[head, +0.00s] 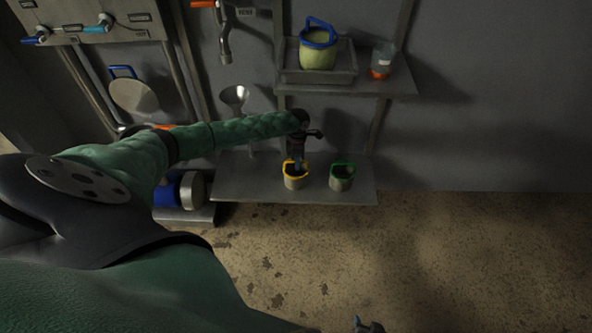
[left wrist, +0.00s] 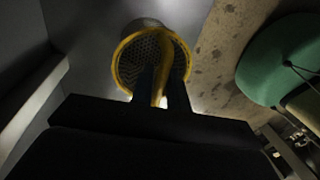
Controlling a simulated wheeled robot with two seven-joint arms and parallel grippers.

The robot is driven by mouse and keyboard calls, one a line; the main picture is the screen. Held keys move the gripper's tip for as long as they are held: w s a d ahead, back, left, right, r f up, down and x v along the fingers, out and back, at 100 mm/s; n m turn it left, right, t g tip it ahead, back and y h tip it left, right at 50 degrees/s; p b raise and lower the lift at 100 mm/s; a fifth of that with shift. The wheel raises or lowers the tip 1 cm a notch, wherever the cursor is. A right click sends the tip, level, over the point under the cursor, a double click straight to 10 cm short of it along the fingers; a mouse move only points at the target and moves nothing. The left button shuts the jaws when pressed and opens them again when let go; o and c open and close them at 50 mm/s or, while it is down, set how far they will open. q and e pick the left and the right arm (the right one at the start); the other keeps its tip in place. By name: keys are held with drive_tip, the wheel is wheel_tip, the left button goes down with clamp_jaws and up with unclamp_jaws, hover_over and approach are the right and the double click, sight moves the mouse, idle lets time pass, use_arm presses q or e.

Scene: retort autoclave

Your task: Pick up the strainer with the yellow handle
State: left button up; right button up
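The strainer with the yellow rim and handle (head: 295,183) stands on the lower metal shelf. It also shows in the left wrist view (left wrist: 128,67), where its mesh inside is visible. My left gripper (head: 298,164) is directly above it, pointing down. In the left wrist view my left gripper's fingers (left wrist: 161,88) stand on both sides of the yellow handle, with the handle between them. Whether they press on it is hard to see. My right gripper (head: 368,326) shows only in part at the bottom edge of the head view.
A green-rimmed strainer (head: 341,178) stands just right of the yellow one on the lower shelf (head: 236,184). The upper shelf (head: 392,85) holds a tray with a blue-handled strainer (head: 319,50) and a clear cup with orange (head: 381,62). A funnel (head: 235,97) hangs left.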

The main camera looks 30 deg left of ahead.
idle(0.3)
use_arm(q)
clamp_jaws()
